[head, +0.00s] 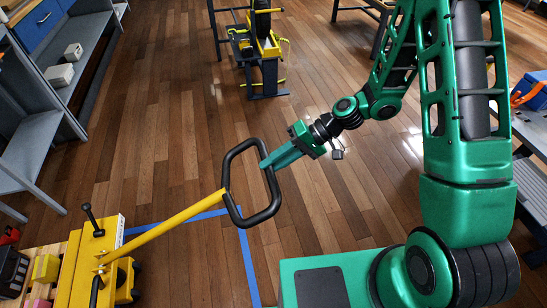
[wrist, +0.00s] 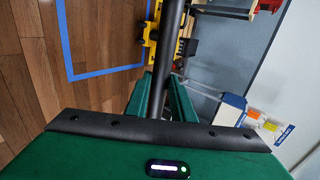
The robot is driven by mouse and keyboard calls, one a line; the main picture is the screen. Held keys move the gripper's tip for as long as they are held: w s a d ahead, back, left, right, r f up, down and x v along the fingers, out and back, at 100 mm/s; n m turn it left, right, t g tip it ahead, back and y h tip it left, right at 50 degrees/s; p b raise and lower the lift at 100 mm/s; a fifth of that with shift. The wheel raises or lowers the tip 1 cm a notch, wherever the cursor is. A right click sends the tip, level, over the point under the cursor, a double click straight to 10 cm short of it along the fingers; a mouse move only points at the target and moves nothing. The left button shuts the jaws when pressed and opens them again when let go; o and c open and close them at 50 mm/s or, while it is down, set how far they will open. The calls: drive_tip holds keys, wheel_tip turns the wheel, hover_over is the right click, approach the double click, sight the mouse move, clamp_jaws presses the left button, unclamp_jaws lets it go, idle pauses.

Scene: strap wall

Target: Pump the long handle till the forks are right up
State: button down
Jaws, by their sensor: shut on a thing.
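The long handle (head: 165,232) is a yellow bar that slants from the yellow pump truck (head: 85,270) at lower left up to a black loop grip (head: 231,160). It leans well over, away from the truck body. My gripper (head: 265,164) is shut on the right upper side of the loop. In the wrist view the black bar (wrist: 170,45) runs between my two green fingers (wrist: 162,98). A small black lever (head: 92,218) stands on the truck body. The forks are not clearly visible, so their height cannot be told.
A wooden pallet (head: 38,258) with a yellow box (head: 46,268) and a dark crate (head: 12,270) lies at lower left. Blue tape (head: 246,262) marks the floor. Grey shelving (head: 38,140) stands at left and a yellow-black machine (head: 262,50) farther back. The middle floor is clear.

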drive_tip(key=shift+w+d+f, duration=0.1)
drive_tip(key=shift+d+f, duration=0.35)
drive_tip(key=shift+f, duration=0.25)
drive_tip(key=c, duration=1.5)
unclamp_jaws()
drive_tip(key=shift+c, duration=0.2)
drive_tip(key=shift+a+r, duration=0.1)
drive_tip(key=shift+a, duration=0.05)
